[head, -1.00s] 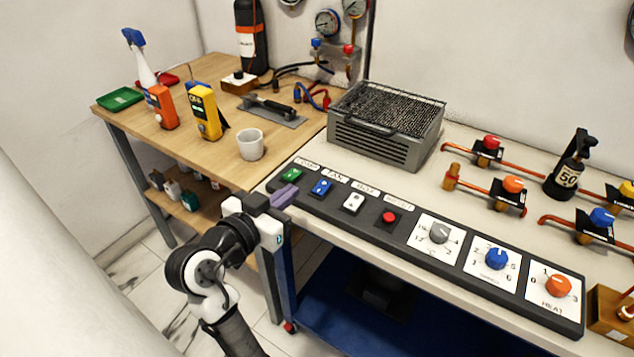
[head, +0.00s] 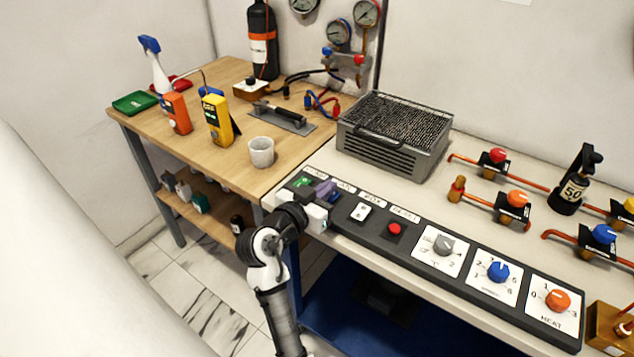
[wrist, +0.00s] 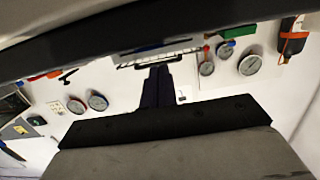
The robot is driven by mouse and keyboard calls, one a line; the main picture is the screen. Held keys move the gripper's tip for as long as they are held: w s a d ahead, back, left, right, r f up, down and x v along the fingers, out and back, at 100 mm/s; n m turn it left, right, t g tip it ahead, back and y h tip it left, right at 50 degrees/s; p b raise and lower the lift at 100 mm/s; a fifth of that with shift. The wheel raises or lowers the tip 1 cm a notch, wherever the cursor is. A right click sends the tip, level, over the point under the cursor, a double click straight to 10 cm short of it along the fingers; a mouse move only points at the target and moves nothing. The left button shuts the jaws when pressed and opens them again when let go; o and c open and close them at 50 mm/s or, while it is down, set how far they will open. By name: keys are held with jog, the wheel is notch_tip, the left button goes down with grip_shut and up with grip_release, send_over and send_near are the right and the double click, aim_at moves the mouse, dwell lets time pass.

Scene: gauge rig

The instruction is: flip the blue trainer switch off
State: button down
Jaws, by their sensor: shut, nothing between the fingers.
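The blue trainer switch (head: 334,197) is on the black panel (head: 412,240) along the bench's front edge, between a green switch (head: 301,182) and a white one (head: 361,212). My gripper partly covers it, so its position cannot be read. My gripper (head: 324,187) is shut and empty, its purple fingertips at the blue switch's upper left. I cannot tell whether they touch it. In the wrist view the dark closed fingers (wrist: 157,88) point away from the camera, and the switch cannot be made out.
A red button (head: 395,229) and grey, blue and orange knobs continue along the panel to the right. A grill-topped metal box (head: 385,150) stands behind the panel. A white cup (head: 261,152) stands on the wooden table to the left. Valves and pipes occupy the right side.

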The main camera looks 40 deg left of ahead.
jog(key=shift+w+f, duration=0.1)
jog(key=shift+f, duration=0.7)
